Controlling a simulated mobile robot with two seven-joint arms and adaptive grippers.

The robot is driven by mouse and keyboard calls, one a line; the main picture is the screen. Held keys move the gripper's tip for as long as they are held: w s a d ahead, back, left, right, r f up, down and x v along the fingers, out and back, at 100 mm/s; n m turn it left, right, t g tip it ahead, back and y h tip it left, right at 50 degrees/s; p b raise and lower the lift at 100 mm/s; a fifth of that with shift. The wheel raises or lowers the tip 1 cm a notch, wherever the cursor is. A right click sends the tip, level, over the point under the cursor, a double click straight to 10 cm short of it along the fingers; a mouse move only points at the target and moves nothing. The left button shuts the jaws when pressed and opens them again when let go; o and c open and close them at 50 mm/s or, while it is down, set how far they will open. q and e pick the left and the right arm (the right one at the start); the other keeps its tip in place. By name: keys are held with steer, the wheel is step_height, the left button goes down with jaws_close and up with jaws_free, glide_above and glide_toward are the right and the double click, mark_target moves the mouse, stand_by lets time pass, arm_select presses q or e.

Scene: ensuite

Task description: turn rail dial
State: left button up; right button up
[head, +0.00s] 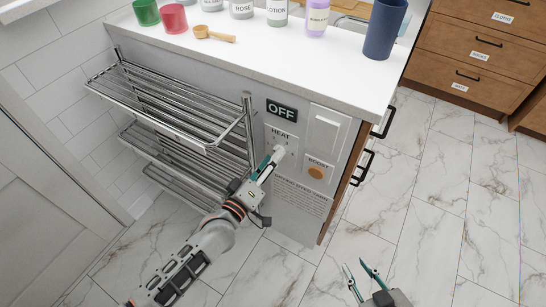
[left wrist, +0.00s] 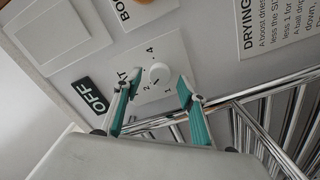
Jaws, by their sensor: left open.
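The rail dial is a white round knob (left wrist: 159,73) on the HEAT plate, with numbers around it. It also shows in the head view (head: 280,150), partly covered by my gripper. My left gripper (head: 268,165) is at the HEAT plate on the end panel of the counter. In the left wrist view its open teal fingers (left wrist: 155,92) stand on either side of the knob, with gaps between them and it. My right gripper (head: 362,279) is open and empty over the floor at the bottom of the head view.
An OFF sign (head: 282,110) sits above the HEAT plate. A white rocker switch (head: 326,131) and a BOOST button (head: 316,172) are to its right. A chrome towel rail (head: 165,105) juts out at left. Bottles and cups stand on the counter (head: 240,55).

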arm_select(q)
steer(key=v, duration=1)
steer(key=shift+s+a, duration=0.2)
steer(key=shift+s, duration=0.15)
arm_select(e)
steer(key=shift+s, duration=0.1)
arm_select(q)
steer(key=s+a+f+m+g+y+p, duration=0.1)
steer(key=s+a+m+g+y+p, duration=0.1)
steer(key=s+a+m+p, duration=0.3)
steer(key=s+a+f+m+g+y+p, duration=0.2)
steer(key=s+a+m+p, duration=0.3)
steer(key=s, duration=0.9)
steer(key=a+g+y, duration=0.1)
steer(key=a, duration=0.1)
steer(key=shift+s+a+f+y, duration=0.25)
steer(key=shift+a+f+y, duration=0.05)
steer(key=shift+y, duration=0.1)
arm_select(e)
steer(key=shift+m, duration=0.4)
steer(key=r, duration=0.2)
steer(key=s+r, duration=0.1)
steer(key=r, duration=0.2)
steer(key=shift+a+r, duration=0.1)
steer(key=shift+a, duration=0.1)
steer(key=shift+r, duration=0.1)
